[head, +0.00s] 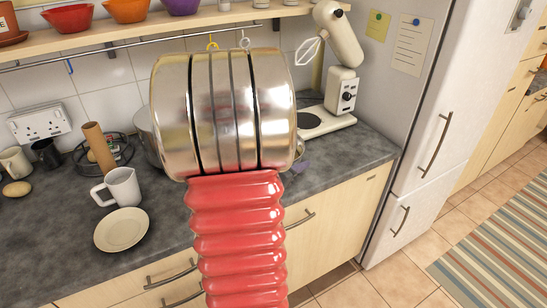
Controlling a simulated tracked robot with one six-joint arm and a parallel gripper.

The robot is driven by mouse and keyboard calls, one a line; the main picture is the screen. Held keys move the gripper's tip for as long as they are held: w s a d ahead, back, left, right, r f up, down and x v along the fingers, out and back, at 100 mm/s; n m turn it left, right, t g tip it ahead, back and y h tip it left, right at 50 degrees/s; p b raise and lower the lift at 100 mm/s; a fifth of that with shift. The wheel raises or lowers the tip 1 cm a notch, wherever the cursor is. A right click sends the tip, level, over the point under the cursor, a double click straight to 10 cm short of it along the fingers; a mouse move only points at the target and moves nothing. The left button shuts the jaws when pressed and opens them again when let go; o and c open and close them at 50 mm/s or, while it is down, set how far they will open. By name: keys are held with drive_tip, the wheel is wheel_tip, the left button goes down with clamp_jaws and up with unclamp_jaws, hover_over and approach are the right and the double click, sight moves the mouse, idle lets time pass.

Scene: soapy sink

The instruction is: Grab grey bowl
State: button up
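No grey bowl is clearly in view. A grey metal vessel (145,138) stands on the counter, mostly hidden behind my arm; I cannot tell whether it is a bowl or a pot. My arm, with a red ribbed sleeve and a large shiny metal joint, rises through the middle of the head view and hides much of the counter. My gripper is not visible. On the shelf above are a red bowl (70,18), an orange bowl (127,10) and a purple bowl (180,6).
On the dark counter (50,235) at the left are a white mug (120,187), a cream plate (121,229) and a cardboard tube (98,148) by a black wire rack. A cream stand mixer (340,70) stands at the right, beside the fridge (405,130).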

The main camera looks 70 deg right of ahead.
clamp_jaws()
idle(0.4)
